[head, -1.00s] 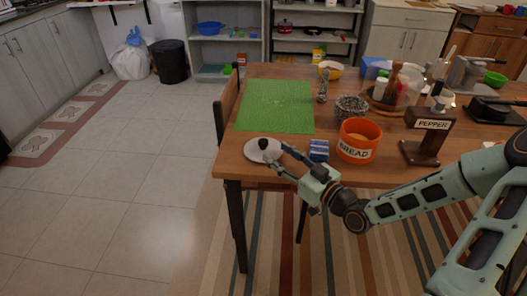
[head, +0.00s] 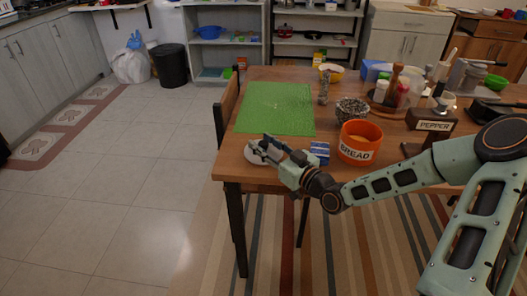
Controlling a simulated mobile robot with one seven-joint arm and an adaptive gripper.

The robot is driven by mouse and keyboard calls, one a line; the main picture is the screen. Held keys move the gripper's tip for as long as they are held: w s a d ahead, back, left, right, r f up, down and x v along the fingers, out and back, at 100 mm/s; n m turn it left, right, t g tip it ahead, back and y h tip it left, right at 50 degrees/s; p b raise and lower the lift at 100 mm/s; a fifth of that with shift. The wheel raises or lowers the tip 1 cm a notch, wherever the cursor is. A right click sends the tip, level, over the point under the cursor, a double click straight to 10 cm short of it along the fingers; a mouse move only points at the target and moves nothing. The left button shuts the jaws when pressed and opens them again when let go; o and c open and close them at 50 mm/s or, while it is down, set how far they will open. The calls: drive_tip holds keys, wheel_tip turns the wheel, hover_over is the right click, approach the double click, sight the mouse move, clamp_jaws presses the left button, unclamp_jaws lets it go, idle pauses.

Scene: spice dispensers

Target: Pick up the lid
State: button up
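The lid (head: 256,157) is a pale round disc lying flat on the near left corner of the wooden table, just in front of the green mat. My gripper (head: 262,147) is over it, coming in from the right, with its fingers at the middle of the disc. The fingers cover the lid's dark knob, so I cannot tell whether they are closed on it or only around it. The lid appears to rest on the table.
A blue-and-white box (head: 319,153) stands close to the right of my gripper. Beyond it are an orange BREAD bowl (head: 360,142), a patterned pot (head: 351,110) and a PEPPER dispenser (head: 433,126). The green mat (head: 275,108) is bare. A chair (head: 226,105) stands at the table's left side.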

clamp_jaws()
drive_tip(key=shift+r, duration=0.1)
